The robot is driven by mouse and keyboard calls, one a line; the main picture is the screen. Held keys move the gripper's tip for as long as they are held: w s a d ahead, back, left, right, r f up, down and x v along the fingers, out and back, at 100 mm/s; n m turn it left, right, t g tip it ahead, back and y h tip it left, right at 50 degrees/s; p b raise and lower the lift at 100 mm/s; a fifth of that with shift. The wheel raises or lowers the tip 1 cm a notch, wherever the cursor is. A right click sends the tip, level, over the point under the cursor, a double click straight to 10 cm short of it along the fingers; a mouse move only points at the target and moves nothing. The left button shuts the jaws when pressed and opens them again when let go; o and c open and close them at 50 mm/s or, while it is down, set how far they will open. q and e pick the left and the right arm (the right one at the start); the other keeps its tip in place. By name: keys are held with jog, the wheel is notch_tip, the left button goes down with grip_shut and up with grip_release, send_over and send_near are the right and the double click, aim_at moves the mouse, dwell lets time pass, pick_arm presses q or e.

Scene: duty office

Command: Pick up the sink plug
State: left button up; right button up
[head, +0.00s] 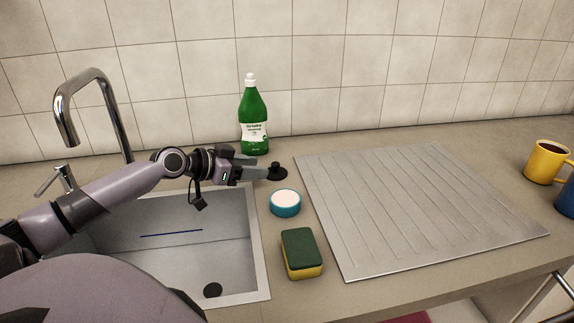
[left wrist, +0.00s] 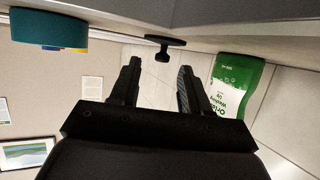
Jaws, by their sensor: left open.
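The sink plug (head: 277,172) is small and black with a knob on top. It lies on the counter just behind the blue-rimmed tub, right of the sink's back corner. My left gripper (head: 261,172) comes in from the left, low over the counter, with its fingertips close to the plug. In the left wrist view, which appears upside down, the plug (left wrist: 163,44) shows just beyond the tips of the two parted fingers (left wrist: 157,66), roughly between them. Nothing is between the fingers. I cannot tell whether a fingertip touches the plug. My right gripper is not in view.
A green detergent bottle (head: 254,120) stands behind my left gripper. The blue tub (head: 285,204) and a green-yellow sponge (head: 301,253) are in front of the plug. The steel drainboard (head: 420,205) lies to the right, the sink (head: 262,262) and tap (head: 110,105) to the left. A yellow mug (head: 544,164) stands far right.

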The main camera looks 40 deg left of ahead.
aim_at(275, 163)
pick_arm(q)
jog(key=shift+x, duration=0.85)
jog(key=shift+w+d+r+p, duration=0.1)
jog(key=shift+w+p, duration=0.1)
jog(key=shift+w, duration=0.55)
jog(key=shift+w+d+p, duration=0.1)
jog(key=shift+w+p, duration=0.05)
jog(key=shift+w, duration=0.6)
jog(key=shift+x, duration=1.3)
grip_shut()
